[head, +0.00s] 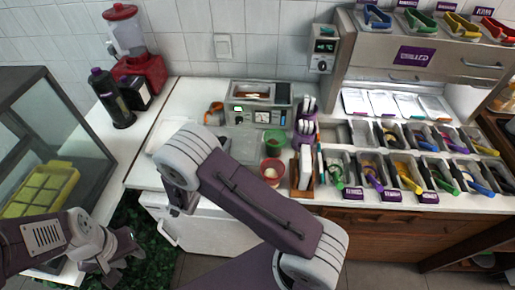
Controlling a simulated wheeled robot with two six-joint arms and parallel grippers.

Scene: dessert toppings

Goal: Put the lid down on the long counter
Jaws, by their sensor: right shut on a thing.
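My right arm reaches across the middle of the head view over the near edge of the long counter (345,197). My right gripper (226,145) is mostly hidden behind its own wrist and forearm. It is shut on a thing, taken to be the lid. A pale, see-through sheet (243,143) shows just right of the wrist and may be this lid. I cannot tell whether it touches the counter. My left gripper (128,250) is low at the left, away from the counter top. Its fingers are too small and dark to read.
A green bowl (275,141) and a red cup (271,171) stand close right of the wrist. A machine with a display (262,115) is behind them. Topping bins with coloured tongs (374,174) fill the right. A red blender (140,65) and dark bottle (111,98) stand back left.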

